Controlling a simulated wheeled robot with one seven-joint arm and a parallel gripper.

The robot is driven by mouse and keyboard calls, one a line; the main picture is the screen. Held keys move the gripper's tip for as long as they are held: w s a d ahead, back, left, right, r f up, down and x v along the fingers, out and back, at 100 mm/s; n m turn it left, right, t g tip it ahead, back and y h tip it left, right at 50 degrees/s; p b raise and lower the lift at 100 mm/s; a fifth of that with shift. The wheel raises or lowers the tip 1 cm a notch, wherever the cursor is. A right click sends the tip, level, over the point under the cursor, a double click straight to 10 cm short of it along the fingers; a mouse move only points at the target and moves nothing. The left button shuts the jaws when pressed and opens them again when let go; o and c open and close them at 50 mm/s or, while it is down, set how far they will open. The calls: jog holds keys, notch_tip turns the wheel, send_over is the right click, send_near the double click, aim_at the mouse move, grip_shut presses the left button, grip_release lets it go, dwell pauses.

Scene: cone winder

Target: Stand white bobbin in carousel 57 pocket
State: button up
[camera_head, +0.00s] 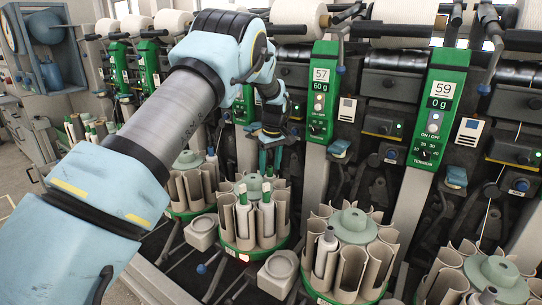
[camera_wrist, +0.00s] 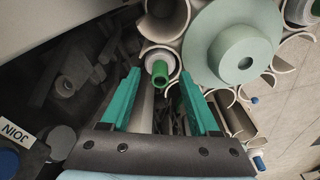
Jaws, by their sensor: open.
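My gripper (camera_head: 270,158) is open, its green fingers pointing down over the back of a carousel (camera_head: 246,243) left of the panel marked 57 (camera_head: 320,75). I cannot tell for sure which carousel belongs to 57. Two white bobbins with green tips, one at the left (camera_head: 243,212) and one at the right (camera_head: 266,212), stand in that carousel's front pockets. In the wrist view, my open gripper (camera_wrist: 161,78) has a white bobbin with a green tip (camera_wrist: 159,70) just beyond and between its fingertips. Nothing is visibly held. The pockets behind my gripper are partly hidden.
Another carousel (camera_head: 345,299) stands to the right, with one pale bobbin (camera_head: 327,252) in a front pocket. A further carousel (camera_head: 495,270) is at the right edge. The panel marked 59 (camera_head: 438,110) and winder levers stand close behind. The pale green carousel hub (camera_wrist: 232,45) is near my fingers.

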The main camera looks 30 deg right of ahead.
jog(key=shift+f, duration=0.15)
jog(key=shift+c, duration=0.4)
grip_shut()
jog(key=shift+r, duration=0.2)
jog(key=shift+r+p, duration=0.3)
jog(key=shift+r, duration=0.25)
dwell(0.5)
jog(key=shift+r+p, duration=1.45)
jog(key=shift+r, duration=0.8)
